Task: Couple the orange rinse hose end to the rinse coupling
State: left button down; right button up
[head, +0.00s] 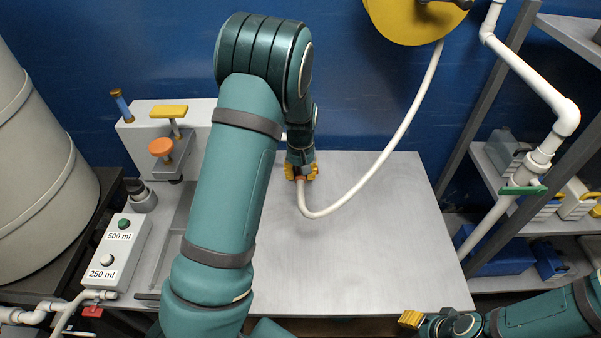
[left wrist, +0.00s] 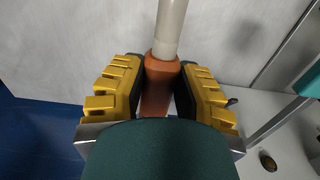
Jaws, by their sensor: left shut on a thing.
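The orange rinse hose end (left wrist: 160,80) sits between the two yellow-padded fingers of my left gripper (left wrist: 160,95), which is shut on it. In the head view, my left gripper (head: 300,172) holds the hose end over the back middle of the grey table. The white hose (head: 378,165) hangs in a loop from the yellow reel (head: 415,18) to the gripper.
A shelf rack and white pipe (head: 567,118) are at the right. The table's right half (head: 390,240) is clear.

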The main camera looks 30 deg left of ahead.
pick_arm(q)
jog(key=shift+w+a+p, duration=0.15)
jog(key=shift+w+a, duration=0.3)
jog(key=shift+w, duration=0.3)
jog(key=shift+w+a+p, duration=0.15)
jog(key=shift+w+a, duration=0.3)
jog(key=shift+w, duration=0.3)
dwell(2.6)
jog(key=c, duration=0.7)
grip_release()
notch_tip(320, 180, up, 12)
